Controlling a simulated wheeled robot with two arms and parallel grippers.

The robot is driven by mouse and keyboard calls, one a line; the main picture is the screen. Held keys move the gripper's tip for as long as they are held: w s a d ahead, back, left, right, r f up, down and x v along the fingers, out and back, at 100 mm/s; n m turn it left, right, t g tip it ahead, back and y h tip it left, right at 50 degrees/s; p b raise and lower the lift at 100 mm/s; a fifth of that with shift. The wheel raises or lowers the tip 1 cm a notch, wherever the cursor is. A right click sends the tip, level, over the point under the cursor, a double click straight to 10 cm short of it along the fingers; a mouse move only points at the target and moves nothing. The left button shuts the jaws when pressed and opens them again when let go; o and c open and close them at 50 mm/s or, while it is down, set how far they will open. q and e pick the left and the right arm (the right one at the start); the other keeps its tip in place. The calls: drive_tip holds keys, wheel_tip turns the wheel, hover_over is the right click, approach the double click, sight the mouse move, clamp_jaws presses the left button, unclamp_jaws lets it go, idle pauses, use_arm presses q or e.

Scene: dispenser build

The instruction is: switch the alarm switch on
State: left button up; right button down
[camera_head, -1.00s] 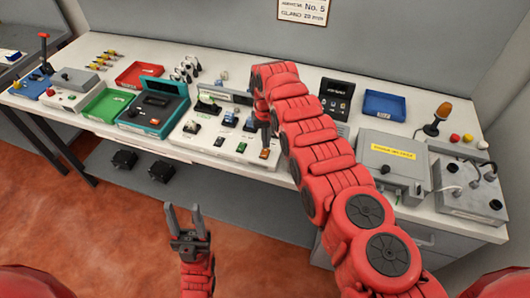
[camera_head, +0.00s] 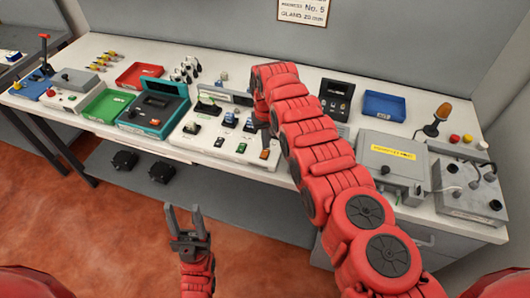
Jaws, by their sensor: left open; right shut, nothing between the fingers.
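A white panel (camera_head: 205,148) with several small switches stands on the table, left of my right arm. An orange rocker (camera_head: 264,155) sits at its front right corner, with a small green one (camera_head: 241,148) and a dark one (camera_head: 219,142) to its left. I cannot read labels, so I cannot tell for certain which is the alarm switch or its position. My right gripper (camera_head: 266,125) is shut and empty, a dark tip mostly hidden by its red arm, above and behind the orange rocker, apparently apart from it. My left gripper (camera_head: 184,214) is open and empty in front of the table, over the floor.
A teal case (camera_head: 153,107) and a green tray (camera_head: 106,105) stand left of the panel. A grey box with a yellow label (camera_head: 392,153) and an orange beacon (camera_head: 443,110) stand at the right. My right arm covers the table's middle.

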drive_tip(key=shift+f+b, duration=0.9)
drive_tip(key=shift+b, duration=0.05)
idle(0.9)
drive_tip(key=shift+r, duration=0.1)
wheel_tip(320, 180, up, 5)
drive_tip(key=p, duration=0.4)
drive_tip(key=shift+r+p, duration=0.8)
drive_tip(key=shift+r, duration=0.2)
drive_tip(key=shift+f, duration=0.1)
